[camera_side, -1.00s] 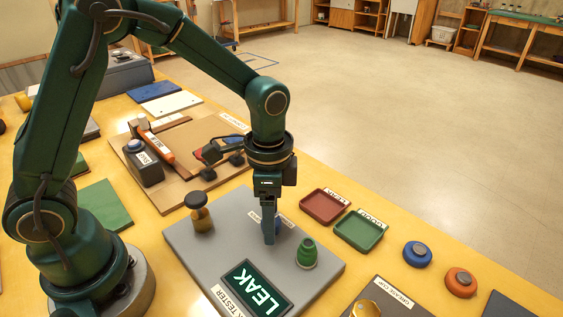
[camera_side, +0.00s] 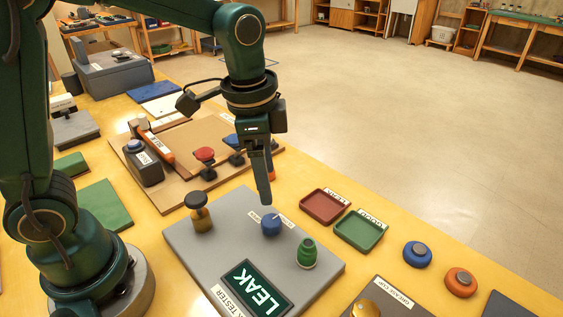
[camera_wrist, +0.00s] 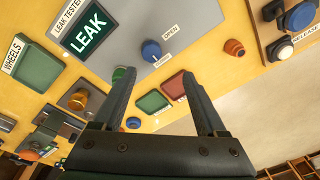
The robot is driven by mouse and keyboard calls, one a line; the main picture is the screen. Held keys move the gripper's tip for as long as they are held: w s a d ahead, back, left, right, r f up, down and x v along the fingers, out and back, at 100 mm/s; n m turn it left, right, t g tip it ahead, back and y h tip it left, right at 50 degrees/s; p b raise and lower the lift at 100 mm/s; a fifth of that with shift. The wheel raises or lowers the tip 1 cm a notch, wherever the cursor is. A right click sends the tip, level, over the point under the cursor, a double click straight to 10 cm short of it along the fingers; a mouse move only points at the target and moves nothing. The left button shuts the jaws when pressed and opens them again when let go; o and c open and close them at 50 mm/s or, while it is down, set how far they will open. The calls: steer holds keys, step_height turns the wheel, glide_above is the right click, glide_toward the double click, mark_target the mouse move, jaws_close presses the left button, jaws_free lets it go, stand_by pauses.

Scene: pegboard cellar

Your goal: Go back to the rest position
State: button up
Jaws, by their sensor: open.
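My gripper (camera_side: 264,190) hangs above the grey leak tester (camera_side: 225,222), pointing down with nothing held. In the wrist view its two fingers (camera_wrist: 156,74) are spread apart with an empty gap. The blue knob (camera_side: 271,223) sits on the tester below and apart from the fingertips; it also shows in the wrist view (camera_wrist: 151,50). The tester's display (camera_side: 255,287) reads LEAK. A green fitting (camera_side: 307,254) stands on the tester at the right, partly hidden by the left finger in the wrist view.
The red tray (camera_side: 324,207) and green tray (camera_side: 359,230) lie right of the tester. A brass post with a dark cap (camera_side: 200,212) rises at its left. A brown board (camera_side: 180,190) with a red knob (camera_side: 204,154) and black switch box lies behind. Open floor spreads beyond the table.

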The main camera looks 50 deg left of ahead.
steer(key=s+a+r+n+t, duration=0.1)
steer(key=s+a+n+t, duration=0.1)
steer(key=s+n, duration=0.2)
steer(key=s+a+r+n+t, duration=0.2)
steer(key=s+n, duration=0.2)
steer(key=s, duration=0.3)
steer(key=shift+s+r+n, duration=0.15)
steer(key=shift+r+n, duration=0.1)
steer(key=shift+n, duration=0.15)
